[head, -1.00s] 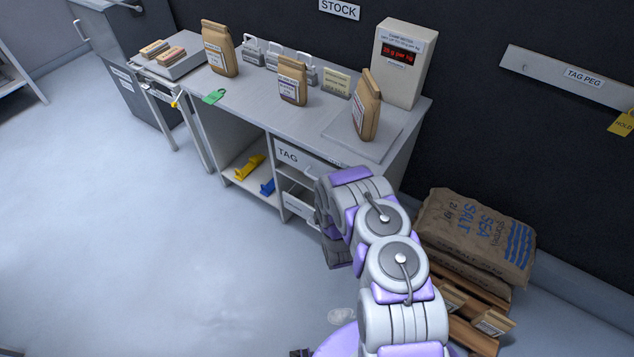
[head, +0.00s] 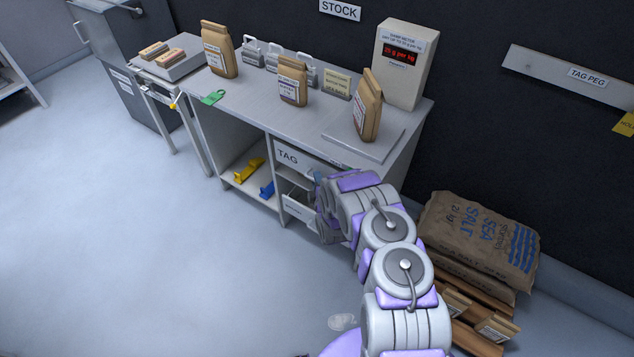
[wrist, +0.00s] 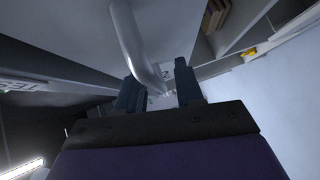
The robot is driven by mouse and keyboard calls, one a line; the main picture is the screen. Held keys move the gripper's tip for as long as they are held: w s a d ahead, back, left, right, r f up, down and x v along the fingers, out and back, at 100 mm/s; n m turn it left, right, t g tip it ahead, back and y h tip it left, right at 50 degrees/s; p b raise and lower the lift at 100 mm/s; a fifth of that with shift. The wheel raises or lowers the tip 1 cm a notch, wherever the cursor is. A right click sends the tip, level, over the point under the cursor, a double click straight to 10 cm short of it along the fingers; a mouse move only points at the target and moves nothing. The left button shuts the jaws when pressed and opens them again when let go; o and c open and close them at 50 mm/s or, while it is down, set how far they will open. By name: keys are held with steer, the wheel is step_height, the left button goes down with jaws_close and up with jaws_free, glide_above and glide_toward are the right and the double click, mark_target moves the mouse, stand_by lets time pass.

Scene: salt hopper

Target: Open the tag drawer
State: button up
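The tag drawer (head: 288,157), with "TAG" on its white front, is under the right part of the bench in the head view. My arm covers its right part, and no clear gap shows at its front. In the wrist view, my gripper (wrist: 156,74) has its two dark fingers apart. A light grey curved bar handle (wrist: 137,45) runs down to the space between the fingers, close to the left one. I cannot tell whether it touches a finger. In the head view my gripper is mostly hidden behind my arm links.
An open shelf with a yellow item (head: 250,169) and a blue one is left of the drawers. Salt sacks (head: 478,240) on a pallet stand at right. The floor at left is clear.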

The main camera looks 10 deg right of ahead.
jaws_close()
stand_by(0.4)
